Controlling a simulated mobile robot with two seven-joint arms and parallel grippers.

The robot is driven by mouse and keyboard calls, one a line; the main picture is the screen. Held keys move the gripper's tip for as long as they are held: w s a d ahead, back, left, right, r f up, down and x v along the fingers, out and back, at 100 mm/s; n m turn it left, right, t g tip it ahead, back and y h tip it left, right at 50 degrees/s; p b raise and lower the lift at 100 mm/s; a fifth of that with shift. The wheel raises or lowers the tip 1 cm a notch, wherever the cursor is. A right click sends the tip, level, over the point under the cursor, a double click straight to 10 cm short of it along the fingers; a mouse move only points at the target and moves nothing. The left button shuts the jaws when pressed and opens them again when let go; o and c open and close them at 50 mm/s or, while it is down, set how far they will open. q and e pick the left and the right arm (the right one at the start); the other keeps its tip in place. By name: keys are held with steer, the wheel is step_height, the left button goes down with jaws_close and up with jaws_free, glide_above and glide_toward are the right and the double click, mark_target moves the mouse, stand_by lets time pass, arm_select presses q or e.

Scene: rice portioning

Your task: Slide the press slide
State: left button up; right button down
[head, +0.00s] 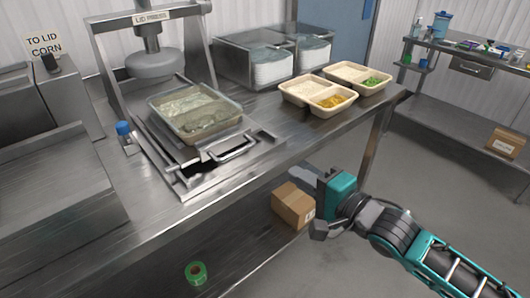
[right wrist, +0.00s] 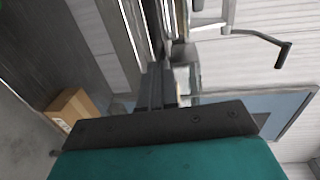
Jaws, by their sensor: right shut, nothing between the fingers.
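The lid press (head: 152,62) stands at the back left of the steel table. Its press slide (head: 205,155) is pulled out toward the table's front, with a bar handle (head: 232,147) at its front right. A lidded tray (head: 196,110) with a clear cover sits on the slide, in front of the round press head. My right gripper (head: 305,180) is in front of the table edge, apart from the handle and to its lower right. It is shut and empty; its fingers (right wrist: 157,85) also show in the right wrist view. My left gripper is not in view.
Two compartment trays (head: 318,93) with food stand to the right on the table. Behind them are clear bins of stacked lids (head: 270,68). A cardboard box (head: 292,205) and green tape roll (head: 196,272) are below. A blue-capped item (head: 123,128) stands left of the slide.

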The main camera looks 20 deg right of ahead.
glide_toward(243, 136)
steer(key=f, duration=0.2)
steer(key=shift+w+a+r, duration=0.15)
steer(key=shift+w, duration=0.3)
steer(key=shift+w+a+r, duration=0.2)
steer(key=shift+w, duration=0.2)
steer(key=shift+w, duration=0.1)
steer(key=x, duration=0.6)
steer(key=r+x, duration=0.1)
steer(key=x, duration=0.2)
steer(key=shift+w, duration=0.1)
